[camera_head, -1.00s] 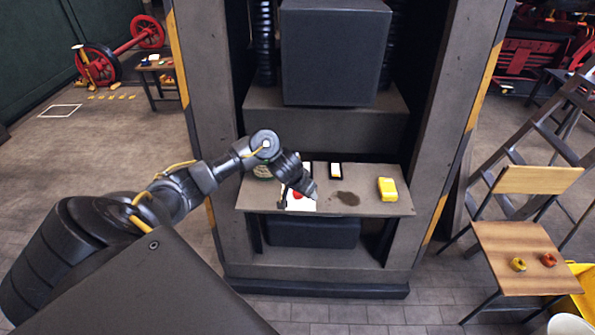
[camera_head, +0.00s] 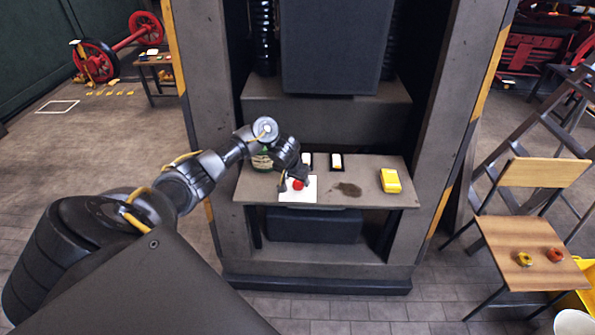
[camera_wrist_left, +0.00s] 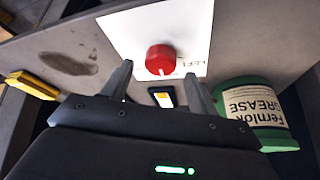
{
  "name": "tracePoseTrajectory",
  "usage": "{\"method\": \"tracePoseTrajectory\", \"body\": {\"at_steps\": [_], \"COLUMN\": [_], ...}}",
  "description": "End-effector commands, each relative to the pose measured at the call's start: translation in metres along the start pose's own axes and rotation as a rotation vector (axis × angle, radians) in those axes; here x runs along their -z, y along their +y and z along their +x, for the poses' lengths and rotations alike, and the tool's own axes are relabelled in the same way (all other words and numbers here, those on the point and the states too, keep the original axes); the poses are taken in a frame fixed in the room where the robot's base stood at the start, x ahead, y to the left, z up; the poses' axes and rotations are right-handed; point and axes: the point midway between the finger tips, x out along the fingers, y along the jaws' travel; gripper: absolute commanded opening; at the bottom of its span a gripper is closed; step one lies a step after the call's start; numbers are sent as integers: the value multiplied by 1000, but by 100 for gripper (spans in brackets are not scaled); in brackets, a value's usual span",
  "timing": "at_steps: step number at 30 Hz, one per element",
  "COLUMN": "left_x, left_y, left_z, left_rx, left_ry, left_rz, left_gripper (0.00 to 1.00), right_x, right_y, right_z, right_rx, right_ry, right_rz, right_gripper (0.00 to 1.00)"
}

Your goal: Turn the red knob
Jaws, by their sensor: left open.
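The red knob (camera_head: 298,185) sits on a white plate (camera_head: 310,196) on the grey shelf, near its front left. It also shows in the left wrist view as a round red knob (camera_wrist_left: 160,59) with a pale pointer line, beside dark lettering on the plate. My left gripper (camera_head: 293,183) is over the plate at the knob. In the left wrist view its two fingers (camera_wrist_left: 157,80) stand apart and open, and the knob appears between and just beyond the fingertips. I cannot tell whether they touch it. My right gripper is not in view.
A green grease can (camera_head: 262,160) stands on the shelf close to my left gripper. Two small dark-framed switches (camera_head: 337,162) and a yellow box (camera_head: 390,180) are also on the shelf (camera_head: 237,190). A dark stain (camera_head: 348,189) marks it. A wooden chair (camera_head: 525,250) stands to the right.

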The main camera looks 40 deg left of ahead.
Motion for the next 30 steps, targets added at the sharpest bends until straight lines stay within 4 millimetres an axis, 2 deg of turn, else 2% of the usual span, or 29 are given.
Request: {"method": "tracePoseTrajectory", "body": {"at_steps": [1,6,15,25,26,30], "left_x": [-1,0,1,1,1,1], "left_y": [0,0,0,0,0,0], "left_z": [8,19,20,20,20,20], "left_rx": [0,1,0,0,0,-2], "left_ry": [-1,1,2,2,2,1], "left_rz": [-1,-1,1,0,0,5], "left_gripper": [59,59,59,17,15,15], "right_x": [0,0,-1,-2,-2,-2], "right_y": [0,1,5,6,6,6], "right_z": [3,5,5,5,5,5], "right_rx": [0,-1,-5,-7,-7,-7], "right_ry": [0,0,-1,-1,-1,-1], "right_rz": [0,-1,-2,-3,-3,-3], "right_gripper": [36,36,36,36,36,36]}}
